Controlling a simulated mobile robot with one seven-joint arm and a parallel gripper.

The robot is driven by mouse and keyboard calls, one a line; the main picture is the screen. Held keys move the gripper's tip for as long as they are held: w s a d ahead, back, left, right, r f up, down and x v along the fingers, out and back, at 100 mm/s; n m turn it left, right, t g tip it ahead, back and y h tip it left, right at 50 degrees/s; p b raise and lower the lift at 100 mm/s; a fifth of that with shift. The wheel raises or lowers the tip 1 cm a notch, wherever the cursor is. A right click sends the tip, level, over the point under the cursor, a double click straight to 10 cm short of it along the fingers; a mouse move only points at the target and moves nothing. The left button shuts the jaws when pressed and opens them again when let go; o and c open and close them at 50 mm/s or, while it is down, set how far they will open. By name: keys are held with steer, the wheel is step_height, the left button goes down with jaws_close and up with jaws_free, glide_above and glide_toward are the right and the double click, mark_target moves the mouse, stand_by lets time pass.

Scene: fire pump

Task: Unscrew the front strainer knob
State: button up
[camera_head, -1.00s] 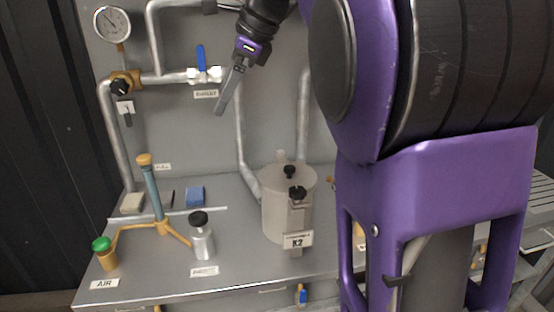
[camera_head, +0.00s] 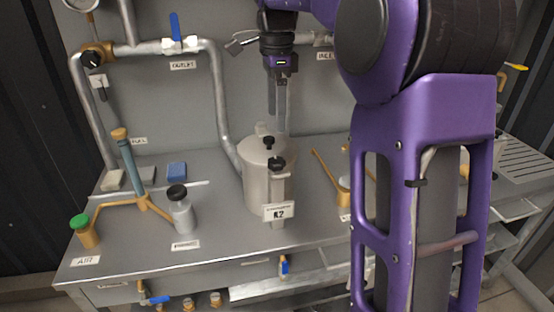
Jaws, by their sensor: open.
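The strainer (camera_head: 262,190), a beige canister with a K2 label, stands on the grey bench in the middle of the head view. Its front black knob (camera_head: 277,163) sits on top of the bracket at the front edge. A second black knob (camera_head: 268,143) sits behind it on the lid. My gripper (camera_head: 279,129) points straight down, open and empty. In the picture its fingertips show just above the lid and the rear knob; I cannot tell the gap in depth. It appears apart from the front knob.
Pipes with a blue-handled outlet valve (camera_head: 176,36) run along the back panel. A yellow fitting (camera_head: 343,187) stands right of the strainer.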

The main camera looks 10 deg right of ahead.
mark_target(276, 160)
step_height(276, 160, down, 12)
steer(key=shift+r+b, duration=0.25)
steer(key=shift+b, duration=0.9)
jaws_close()
